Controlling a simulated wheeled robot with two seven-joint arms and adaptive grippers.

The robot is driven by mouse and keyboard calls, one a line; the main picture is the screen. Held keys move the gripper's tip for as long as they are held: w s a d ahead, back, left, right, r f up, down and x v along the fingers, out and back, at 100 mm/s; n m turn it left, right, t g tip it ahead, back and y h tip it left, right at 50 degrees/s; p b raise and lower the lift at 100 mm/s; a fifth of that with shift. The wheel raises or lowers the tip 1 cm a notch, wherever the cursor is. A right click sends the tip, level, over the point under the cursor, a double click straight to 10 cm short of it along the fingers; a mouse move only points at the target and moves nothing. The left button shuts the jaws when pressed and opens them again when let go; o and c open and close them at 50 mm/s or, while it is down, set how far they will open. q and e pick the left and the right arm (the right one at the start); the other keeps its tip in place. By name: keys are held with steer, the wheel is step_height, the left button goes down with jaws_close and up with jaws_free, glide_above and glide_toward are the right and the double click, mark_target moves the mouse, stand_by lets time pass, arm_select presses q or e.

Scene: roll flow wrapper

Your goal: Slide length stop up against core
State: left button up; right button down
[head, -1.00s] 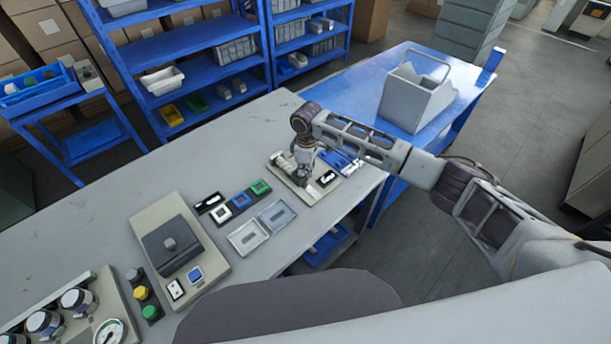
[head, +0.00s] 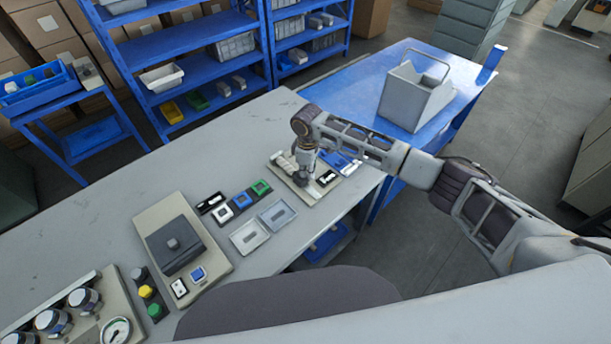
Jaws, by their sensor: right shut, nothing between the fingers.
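My right gripper (head: 303,178) is shut and empty, pointing down over the beige fixture plate (head: 316,193) at the right end of the grey bench. A white roll-like part (head: 284,164), which may be the core, lies at the plate's left side, left of the gripper. A small dark block with a white mark (head: 326,178), which may be the length stop, sits on the plate just right of the gripper. The wrist hides part of the plate, and I cannot tell whether the fingers touch the block. My left gripper is out of view.
White, blue and green-topped blocks (head: 241,199) and two shallow grey trays (head: 249,237) lie left of the plate. A beige unit with a dark lid (head: 175,246) stands farther left. A grey bin (head: 414,97) stands on the blue table (head: 350,92).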

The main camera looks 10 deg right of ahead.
steer(key=shift+r, duration=0.1)
steer(key=shift+r+p, duration=0.25)
steer(key=shift+p, duration=0.05)
steer(key=shift+w+a+r, duration=0.1)
steer(key=shift+r+p, duration=1.8)
steer(key=shift+r, duration=0.2)
